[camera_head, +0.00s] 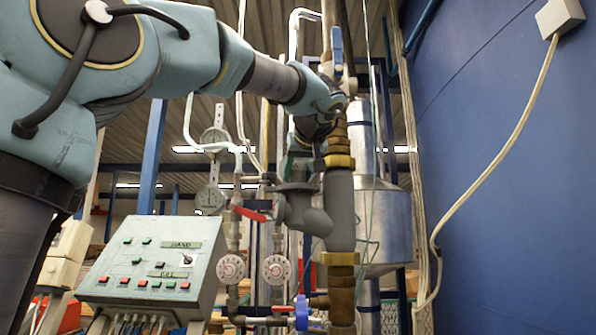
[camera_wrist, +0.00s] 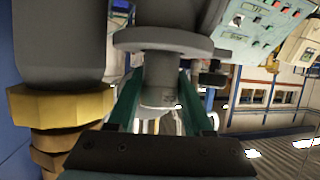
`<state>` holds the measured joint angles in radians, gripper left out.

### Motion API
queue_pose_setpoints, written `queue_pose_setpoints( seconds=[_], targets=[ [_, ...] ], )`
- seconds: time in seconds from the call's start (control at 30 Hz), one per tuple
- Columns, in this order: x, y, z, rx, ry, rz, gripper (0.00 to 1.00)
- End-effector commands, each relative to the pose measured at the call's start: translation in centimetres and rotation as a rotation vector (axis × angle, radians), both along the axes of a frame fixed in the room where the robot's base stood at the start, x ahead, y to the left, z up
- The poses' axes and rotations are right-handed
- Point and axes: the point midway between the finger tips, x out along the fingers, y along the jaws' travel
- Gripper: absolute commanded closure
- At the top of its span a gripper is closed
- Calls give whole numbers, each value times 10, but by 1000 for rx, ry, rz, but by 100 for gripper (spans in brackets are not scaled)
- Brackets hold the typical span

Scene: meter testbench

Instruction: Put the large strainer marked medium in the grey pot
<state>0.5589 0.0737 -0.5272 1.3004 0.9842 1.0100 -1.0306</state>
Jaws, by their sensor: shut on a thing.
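The grey pot (camera_head: 300,210) is a flanged grey housing joined to the side of the thick vertical pipe. Its flange and part of its body show at the top of the wrist view (camera_wrist: 165,40). My gripper (camera_head: 297,168) is above the flange, and its teal fingers (camera_wrist: 160,100) are shut on a light grey cylindrical piece (camera_wrist: 157,92), seemingly the strainer. Small marks on it are too small to read. The piece meets the flange in the wrist view; how far it sits inside the pot is hidden.
The thick grey pipe (camera_head: 341,210) with brass nuts (camera_head: 340,160) stands close to the right of my gripper. A red-handled valve (camera_head: 250,214) and dials (camera_head: 231,268) are to the left. A control panel (camera_head: 155,262) stands lower left. A blue wall (camera_head: 510,200) fills the right.

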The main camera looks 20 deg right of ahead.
Motion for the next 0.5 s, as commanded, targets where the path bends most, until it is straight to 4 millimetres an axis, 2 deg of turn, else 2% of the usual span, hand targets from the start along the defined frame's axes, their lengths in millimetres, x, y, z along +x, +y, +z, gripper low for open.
queue_pose_setpoints(
  seconds=[0.03, 0.5],
  targets=[
    [4, 0, -12, 11, 20, 6, 100],
    [4, 0, -19, 11, 21, 8, 100]
  ],
)
